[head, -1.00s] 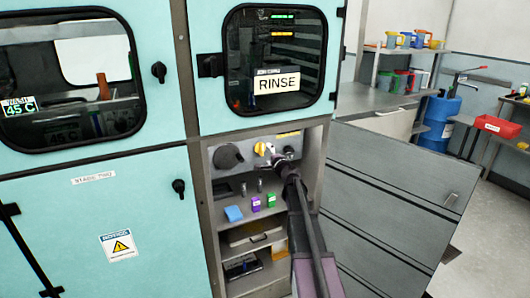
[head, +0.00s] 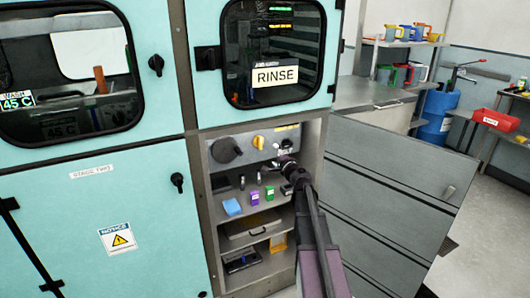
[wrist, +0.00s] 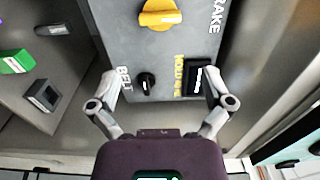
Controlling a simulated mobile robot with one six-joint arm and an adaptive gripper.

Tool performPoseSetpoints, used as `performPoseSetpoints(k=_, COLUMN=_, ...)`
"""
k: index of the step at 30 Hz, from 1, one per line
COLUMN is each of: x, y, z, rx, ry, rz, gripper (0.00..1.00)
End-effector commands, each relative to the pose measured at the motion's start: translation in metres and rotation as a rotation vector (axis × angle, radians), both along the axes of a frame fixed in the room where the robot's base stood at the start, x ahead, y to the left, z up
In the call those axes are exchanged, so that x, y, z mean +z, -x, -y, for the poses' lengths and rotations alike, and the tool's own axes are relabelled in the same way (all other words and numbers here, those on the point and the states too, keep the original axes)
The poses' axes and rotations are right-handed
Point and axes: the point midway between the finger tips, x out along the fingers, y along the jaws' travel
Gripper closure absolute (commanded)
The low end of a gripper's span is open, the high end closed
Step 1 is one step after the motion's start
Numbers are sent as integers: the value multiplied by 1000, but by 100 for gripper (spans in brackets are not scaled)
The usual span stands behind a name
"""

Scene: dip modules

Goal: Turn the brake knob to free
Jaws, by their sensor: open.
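In the head view the yellow knob (head: 258,142) sits on the recessed grey panel below the RINSE window. My gripper (wrist: 163,75) is open and empty, its fingers spread wide below the knob in the wrist view and apart from it. In the head view my gripper (head: 283,161) is to the lower right of the knob. I cannot read a free mark.
A small black BELT knob (wrist: 146,82) and a black HOLD switch (wrist: 203,78) lie between my fingers in the picture. A large dark knob (head: 226,150) is left of the yellow one. Blue, purple and green blocks stand on the ledge below. An open grey door (head: 395,185) stands at right.

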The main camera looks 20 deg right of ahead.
Motion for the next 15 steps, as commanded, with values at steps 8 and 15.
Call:
performPoseSetpoints(k=8, x=-1, y=1, z=-5, rx=11, ry=9, rz=-5, gripper=0)
performPoseSetpoints(k=15, x=-13, y=9, z=-54, rx=133, ry=120, rz=-58, gripper=0)
